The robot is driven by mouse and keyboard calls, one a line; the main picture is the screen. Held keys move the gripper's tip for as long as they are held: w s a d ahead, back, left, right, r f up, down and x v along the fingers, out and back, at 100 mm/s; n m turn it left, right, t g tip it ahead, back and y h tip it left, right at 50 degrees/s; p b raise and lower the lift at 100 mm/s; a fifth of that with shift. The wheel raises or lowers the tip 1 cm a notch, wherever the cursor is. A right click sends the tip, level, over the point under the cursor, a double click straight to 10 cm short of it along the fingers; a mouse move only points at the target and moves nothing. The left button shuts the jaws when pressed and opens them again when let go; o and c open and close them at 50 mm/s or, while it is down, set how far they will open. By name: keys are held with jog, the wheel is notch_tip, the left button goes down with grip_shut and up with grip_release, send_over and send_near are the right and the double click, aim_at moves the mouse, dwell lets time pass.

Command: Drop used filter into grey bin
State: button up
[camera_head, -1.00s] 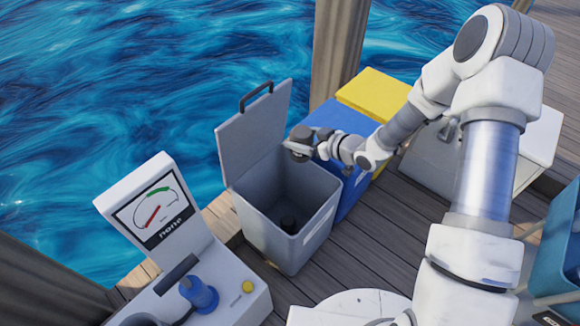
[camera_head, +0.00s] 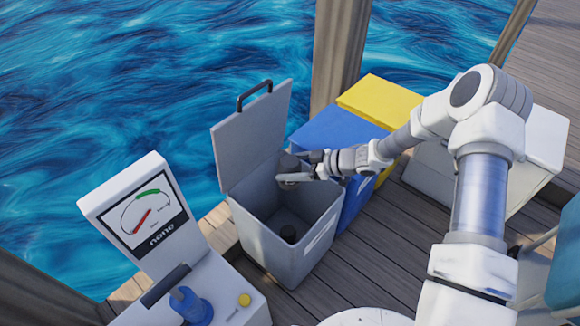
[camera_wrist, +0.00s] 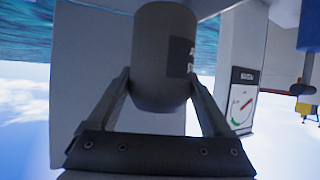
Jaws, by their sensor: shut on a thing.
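The used filter, a dark grey cylinder (camera_wrist: 165,60), is held between the two fingers of my gripper (camera_wrist: 162,95) in the wrist view. In the head view my gripper (camera_head: 296,178) is shut on the filter (camera_head: 289,165), over the grey bin's opening near its back, in front of the raised lid. The grey bin (camera_head: 290,262) stands open, with its lid (camera_head: 250,135) tilted up at the back left.
A blue bin (camera_head: 340,135) and a yellow bin (camera_head: 385,100) stand closed behind and right of the grey one. A white gauge panel (camera_head: 150,212) with a blue knob (camera_head: 190,305) stands at the lower left. Water lies beyond the deck edge.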

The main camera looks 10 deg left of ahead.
notch_tip(320, 180, down, 5)
jog(key=b, duration=0.3)
jog(key=shift+b, duration=0.35)
jog(key=o, duration=1.5)
jog(key=p+v, duration=0.4)
jog(key=v, duration=1.3)
jog(key=shift+d, duration=0.2)
